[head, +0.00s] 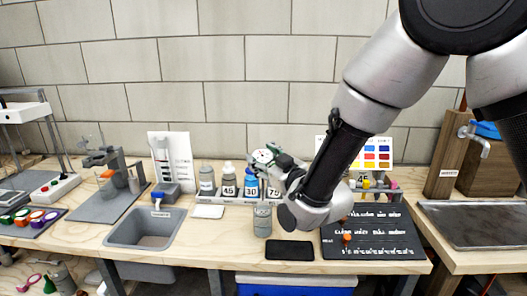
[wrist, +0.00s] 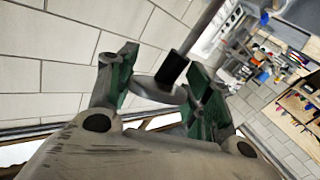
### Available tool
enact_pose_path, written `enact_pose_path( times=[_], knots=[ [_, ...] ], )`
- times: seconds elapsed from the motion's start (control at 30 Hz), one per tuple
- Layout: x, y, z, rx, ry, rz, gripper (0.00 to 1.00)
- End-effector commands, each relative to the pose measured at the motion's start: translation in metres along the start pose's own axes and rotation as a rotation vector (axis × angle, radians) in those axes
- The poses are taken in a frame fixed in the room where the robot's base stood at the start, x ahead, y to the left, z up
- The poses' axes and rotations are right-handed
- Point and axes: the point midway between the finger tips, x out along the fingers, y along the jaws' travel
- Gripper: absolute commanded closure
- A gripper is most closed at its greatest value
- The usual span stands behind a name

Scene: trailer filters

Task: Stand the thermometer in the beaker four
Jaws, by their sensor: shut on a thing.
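My gripper (wrist: 160,85) has green-lined fingers closed on a grey disc-like head with a black collar and a thin grey rod; this appears to be the thermometer (wrist: 204,30). The rod runs up and right in the wrist view. In the head view my gripper (head: 277,163) is at the row of bottles, above a grey cylindrical container (head: 262,220) on the bench. Its pale tip partly hides the bottles behind. I cannot make out which vessel is beaker four; no label with a four stands out clearly.
A grey sink (head: 145,228) lies to the left, a black pad (head: 289,250) in front, and a dark board with small items (head: 372,233) to the right. My arm covers part of the right side.

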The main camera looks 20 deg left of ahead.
Motion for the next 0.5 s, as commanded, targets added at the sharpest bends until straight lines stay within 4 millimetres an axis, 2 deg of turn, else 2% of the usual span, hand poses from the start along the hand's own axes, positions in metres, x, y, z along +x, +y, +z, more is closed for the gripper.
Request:
enact_pose_path(
  times=[0.5],
  knots=[
    [0.000,-0.011,0.045,0.000,-0.001,-0.001,0.73]
  ],
)
